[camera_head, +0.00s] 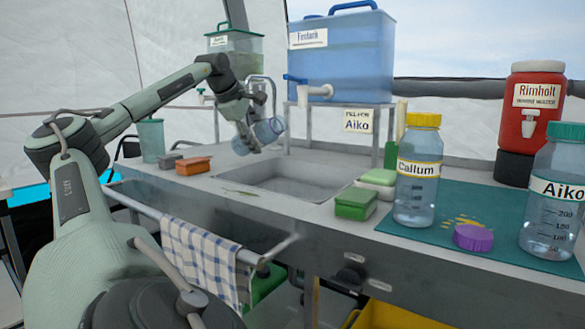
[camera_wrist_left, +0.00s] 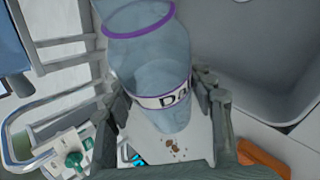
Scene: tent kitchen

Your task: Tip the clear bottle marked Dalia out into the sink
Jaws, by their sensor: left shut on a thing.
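The clear bottle marked Dalia (camera_head: 268,131) is in my left gripper (camera_head: 253,136), tilted over, in the air near the back left of the sink. In the left wrist view the bottle (camera_wrist_left: 150,60) shows a purple neck ring and a white label reading "Da"; the rest of the name is hidden. The fingers of my left gripper (camera_wrist_left: 165,105) close on its two sides. The sink (camera_head: 290,178) is a grey basin in the counter; its wall also shows in the left wrist view (camera_wrist_left: 270,60). I cannot tell how much liquid is inside. My right gripper is not in view.
A blue water tank (camera_head: 345,60) stands on a rack behind the sink. The Callum bottle (camera_head: 417,180), Aiko bottle (camera_head: 553,195) and a purple cap (camera_head: 473,237) are on a teal mat (camera_head: 460,200) at right. Sponges (camera_head: 355,204) edge the sink; an orange block (camera_head: 194,166) lies left.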

